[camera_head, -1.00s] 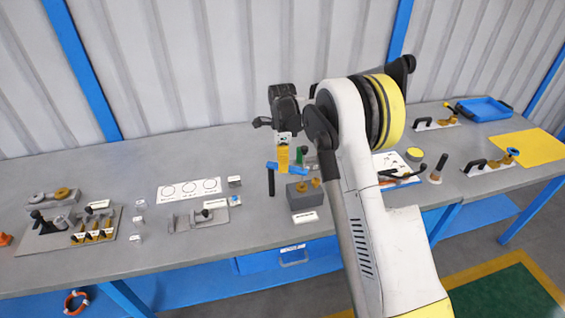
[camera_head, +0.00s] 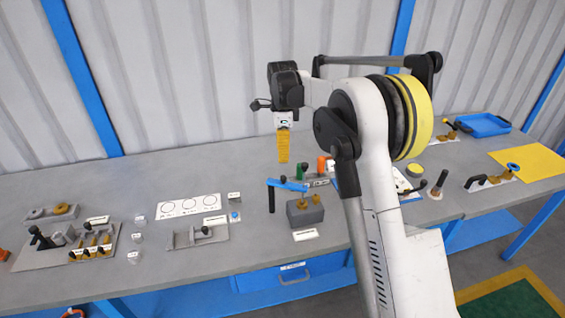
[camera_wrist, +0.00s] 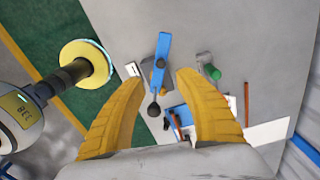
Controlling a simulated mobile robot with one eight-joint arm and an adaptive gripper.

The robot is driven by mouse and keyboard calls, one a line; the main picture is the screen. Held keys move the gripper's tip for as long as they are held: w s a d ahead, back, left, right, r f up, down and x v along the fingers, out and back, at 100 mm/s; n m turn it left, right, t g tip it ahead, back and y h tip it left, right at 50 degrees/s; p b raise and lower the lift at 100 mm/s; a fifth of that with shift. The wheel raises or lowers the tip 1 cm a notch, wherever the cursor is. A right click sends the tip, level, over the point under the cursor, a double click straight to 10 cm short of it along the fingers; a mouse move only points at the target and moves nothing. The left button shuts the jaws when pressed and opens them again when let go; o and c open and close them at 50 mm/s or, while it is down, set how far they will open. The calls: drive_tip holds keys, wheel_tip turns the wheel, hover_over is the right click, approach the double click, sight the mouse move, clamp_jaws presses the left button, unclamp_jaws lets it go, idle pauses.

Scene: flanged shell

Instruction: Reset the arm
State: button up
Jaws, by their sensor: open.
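My arm rises from the lower right of the head view and bends over the bench. My gripper (camera_head: 283,160) points down with yellow fingers, above the blue-handled tool and clear of the bench. In the wrist view both yellow fingers (camera_wrist: 160,95) are spread apart with nothing between them that they touch. A blue bar on a black post (camera_head: 287,185) stands below and shows between the fingers in the wrist view (camera_wrist: 162,55).
A grey block with brass parts (camera_head: 305,212) stands beside the blue bar. A white card with circles (camera_head: 188,206), a grey fixture (camera_head: 197,236) and a fixture plate (camera_head: 70,245) lie left. A blue tray (camera_head: 483,125) and yellow mat (camera_head: 530,163) are right. The wall is behind.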

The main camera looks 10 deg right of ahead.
drive_tip(key=shift+r, duration=0.2)
drive_tip(key=s+r+n+t+b, duration=0.25)
drive_tip(key=s+n+b, duration=0.2)
drive_tip(key=s, duration=0.45)
drive_tip(key=s+r+n+t+b, duration=0.1)
drive_tip(key=s+r+n+b, duration=0.2)
drive_tip(key=s+n, duration=0.45)
drive_tip(key=s+f+n+t+b, duration=0.2)
drive_tip(key=s+f+n, duration=0.2)
drive_tip(key=s, duration=0.6)
drive_tip(key=s+f+n+t+b, duration=0.1)
drive_tip(key=s+f+n+b, duration=0.2)
drive_tip(key=s+f, duration=0.4)
drive_tip(key=s, duration=0.3)
drive_tip(key=shift+s+n+t, duration=0.2)
drive_tip(key=shift+n+t, duration=0.15)
drive_tip(key=shift+n, duration=0.05)
